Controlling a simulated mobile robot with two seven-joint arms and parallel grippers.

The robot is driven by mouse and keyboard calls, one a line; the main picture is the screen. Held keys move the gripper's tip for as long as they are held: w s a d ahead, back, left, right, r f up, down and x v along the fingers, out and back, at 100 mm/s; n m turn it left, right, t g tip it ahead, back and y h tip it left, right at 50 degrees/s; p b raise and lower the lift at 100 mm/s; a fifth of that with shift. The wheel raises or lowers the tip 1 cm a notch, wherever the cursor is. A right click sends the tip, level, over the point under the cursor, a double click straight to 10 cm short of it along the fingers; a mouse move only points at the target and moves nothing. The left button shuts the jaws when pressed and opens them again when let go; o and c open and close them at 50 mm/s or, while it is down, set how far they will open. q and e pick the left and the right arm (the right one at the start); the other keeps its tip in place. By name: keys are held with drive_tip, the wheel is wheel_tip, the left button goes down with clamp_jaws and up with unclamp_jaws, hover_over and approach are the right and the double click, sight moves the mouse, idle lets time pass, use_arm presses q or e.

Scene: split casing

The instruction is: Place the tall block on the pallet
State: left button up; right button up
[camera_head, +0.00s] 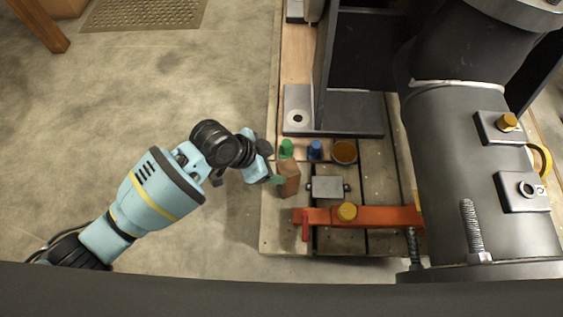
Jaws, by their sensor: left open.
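A brown upright block (290,178), which looks like the tall block, is at the left edge of the slatted wooden pallet (283,232). My left gripper (275,163) is open just left of the block, with its fingertips close to the block's side. I cannot tell whether they touch it. The block appears to stand on the pallet boards, but its base is partly hard to see. My right gripper is out of view.
On the pallet near the block are a green piece (286,149), a blue piece (315,150), an orange-brown round cup (344,152), a grey box (327,187) and an orange bar (380,216). A large dark pipe casing (450,160) stands to the right.

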use_arm(q)
drive_tip(key=shift+v, duration=0.95)
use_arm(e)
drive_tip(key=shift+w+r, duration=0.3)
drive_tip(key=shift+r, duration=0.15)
use_arm(q)
drive_tip(key=shift+p, duration=0.3)
